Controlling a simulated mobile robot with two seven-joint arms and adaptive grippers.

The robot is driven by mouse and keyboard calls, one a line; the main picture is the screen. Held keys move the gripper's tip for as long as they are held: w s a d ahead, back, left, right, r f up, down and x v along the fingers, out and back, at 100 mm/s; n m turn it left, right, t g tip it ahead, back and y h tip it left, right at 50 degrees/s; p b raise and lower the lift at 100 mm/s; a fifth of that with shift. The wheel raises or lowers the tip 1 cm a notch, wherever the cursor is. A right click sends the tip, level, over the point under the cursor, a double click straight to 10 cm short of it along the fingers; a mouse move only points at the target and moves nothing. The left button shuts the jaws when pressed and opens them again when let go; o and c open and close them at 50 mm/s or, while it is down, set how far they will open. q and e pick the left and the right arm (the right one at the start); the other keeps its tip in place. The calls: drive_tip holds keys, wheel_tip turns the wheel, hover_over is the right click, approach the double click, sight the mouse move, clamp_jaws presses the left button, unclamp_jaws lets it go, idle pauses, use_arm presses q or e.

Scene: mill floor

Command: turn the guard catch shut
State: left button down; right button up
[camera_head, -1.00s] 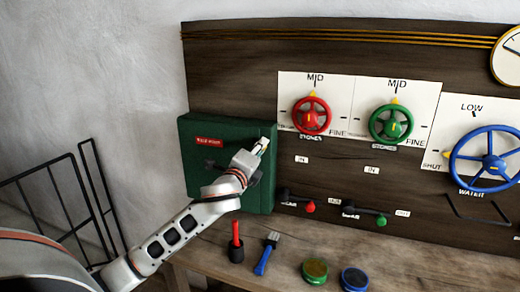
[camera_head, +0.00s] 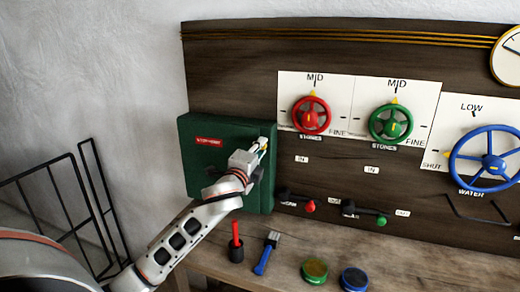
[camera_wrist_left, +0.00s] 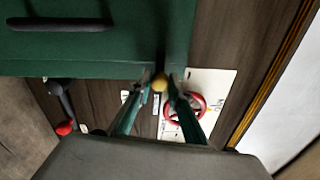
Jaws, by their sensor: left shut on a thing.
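The green guard box (camera_head: 205,165), with a red label plate (camera_head: 210,142), is mounted at the left of the dark wooden panel. My left gripper (camera_head: 262,144) is at the box's right edge. In the left wrist view its two fingers (camera_wrist_left: 158,98) are closed in around a small brass-coloured knob (camera_wrist_left: 160,83) at the edge of the green guard (camera_wrist_left: 110,45). The knob appears to be the catch's end. The fingers hide it in the head view, so its exact angle cannot be told. My right gripper is out of view.
A red handwheel (camera_head: 312,115), a green handwheel (camera_head: 391,123) and a blue handwheel (camera_head: 487,166) are right of the box. Below, the bench (camera_head: 215,250) holds a red-handled tool (camera_head: 236,242), a blue brush (camera_head: 267,254) and two round tins (camera_head: 315,270). A black railing (camera_head: 85,205) stands left.

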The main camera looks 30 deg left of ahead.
use_arm(q)
drive_tip(key=c, duration=1.9)
unclamp_jaws()
drive_tip(key=shift+s, duration=0.15)
drive_tip(key=v, duration=1.1)
drive_tip(key=shift+s, duration=0.4)
drive_tip(key=shift+f, duration=0.1)
